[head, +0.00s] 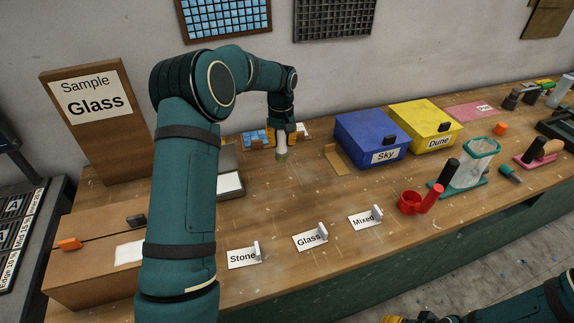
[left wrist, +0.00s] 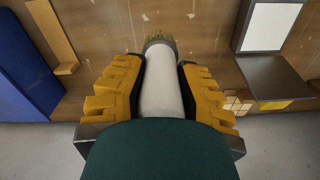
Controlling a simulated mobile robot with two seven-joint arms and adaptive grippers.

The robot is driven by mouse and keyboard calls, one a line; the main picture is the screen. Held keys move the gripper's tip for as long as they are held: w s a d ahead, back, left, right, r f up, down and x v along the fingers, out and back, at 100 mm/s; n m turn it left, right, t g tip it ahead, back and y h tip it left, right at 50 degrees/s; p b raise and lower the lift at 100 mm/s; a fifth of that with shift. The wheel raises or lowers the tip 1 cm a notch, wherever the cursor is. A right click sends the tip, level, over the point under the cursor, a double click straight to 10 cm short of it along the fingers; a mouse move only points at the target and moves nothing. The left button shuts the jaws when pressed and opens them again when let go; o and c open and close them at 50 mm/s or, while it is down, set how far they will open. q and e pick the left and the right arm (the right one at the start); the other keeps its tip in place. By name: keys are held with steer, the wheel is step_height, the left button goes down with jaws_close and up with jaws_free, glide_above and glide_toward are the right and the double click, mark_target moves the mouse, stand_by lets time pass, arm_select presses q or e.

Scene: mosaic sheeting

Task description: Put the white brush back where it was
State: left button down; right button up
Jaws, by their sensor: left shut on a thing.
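The white brush (head: 281,142) is held upright in my left gripper (head: 282,126), with its olive bristles pointing down at the wooden bench top. It is near the back of the bench, left of the blue Sky box. In the left wrist view, the yellow fingers of my left gripper (left wrist: 160,78) close on both sides of the brush's white handle (left wrist: 160,95). I cannot tell whether the bristles touch the bench. My right gripper (head: 394,319) shows only a little at the bottom edge; its fingers are mostly out of frame.
The blue Sky box (head: 362,142) and yellow Dune box (head: 412,128) stand to the right. Blue tiles (head: 256,138) lie behind the brush. Labels Stone (head: 243,258), Glass (head: 309,240) and Mixed (head: 364,220) line the front, near a red cup (head: 410,202). The middle is clear.

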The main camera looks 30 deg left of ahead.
mark_target(282, 159)
arm_select(q)
step_height(282, 159, down, 8)
steer(key=shift+r+b, duration=0.25)
steer(key=shift+b, duration=0.15)
steer(key=shift+f, duration=0.1)
steer(key=c, duration=0.8)
jaws_free()
steer(key=shift+c, duration=0.2)
step_height(282, 159, up, 12)
steer(key=shift+r+p, duration=0.15)
steer(key=shift+p, duration=0.6)
